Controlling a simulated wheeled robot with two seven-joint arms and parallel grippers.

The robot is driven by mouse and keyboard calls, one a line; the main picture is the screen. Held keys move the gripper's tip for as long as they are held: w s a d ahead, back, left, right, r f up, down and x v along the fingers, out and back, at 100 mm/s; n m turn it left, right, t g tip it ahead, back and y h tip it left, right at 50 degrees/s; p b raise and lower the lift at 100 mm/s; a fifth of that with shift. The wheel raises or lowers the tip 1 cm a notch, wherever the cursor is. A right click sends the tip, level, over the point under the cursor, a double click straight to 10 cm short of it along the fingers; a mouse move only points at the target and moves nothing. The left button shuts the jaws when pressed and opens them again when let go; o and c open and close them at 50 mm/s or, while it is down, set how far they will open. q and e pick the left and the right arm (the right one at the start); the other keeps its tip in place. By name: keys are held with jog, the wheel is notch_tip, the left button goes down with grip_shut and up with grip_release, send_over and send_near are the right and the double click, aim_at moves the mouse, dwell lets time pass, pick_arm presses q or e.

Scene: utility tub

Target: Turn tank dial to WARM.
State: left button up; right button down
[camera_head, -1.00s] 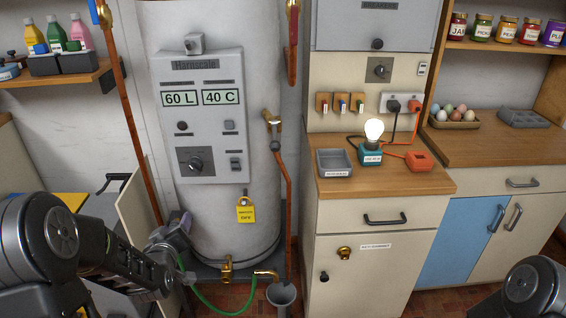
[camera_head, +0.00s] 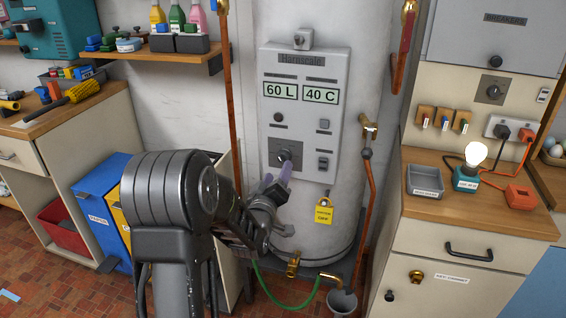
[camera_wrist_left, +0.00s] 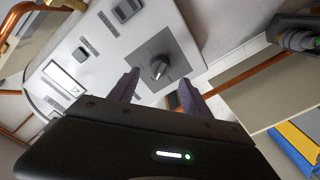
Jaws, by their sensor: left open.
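The white tank (camera_head: 300,215) carries a grey control panel (camera_head: 301,118) with readouts of 60 L and 40 C. The tank dial (camera_head: 284,156), a dark knob on a dark square plate, sits at the panel's lower left; its markings are too small to read. In the left wrist view the dial (camera_wrist_left: 159,69) shows ahead of and between the two purple fingers. My left gripper (camera_head: 279,172) is open, its fingertips close to the dial and just below it in the head view. I cannot tell whether they touch it. My right gripper is out of view.
A yellow tag with a padlock (camera_head: 324,211) hangs below the panel. A copper pipe (camera_head: 371,190) runs right of the tank and another (camera_head: 228,90) left of it. A counter with a lit bulb (camera_head: 476,153) stands at right; blue and yellow bins (camera_head: 104,205) stand at left.

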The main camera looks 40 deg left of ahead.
aim_at(282, 162)
pick_arm(q)
jog(key=p+x, duration=0.1)
jog(key=x, duration=0.5)
jog(key=shift+w+a, duration=0.1)
jog(key=shift+w, duration=0.1)
grip_shut()
dwell(0.4)
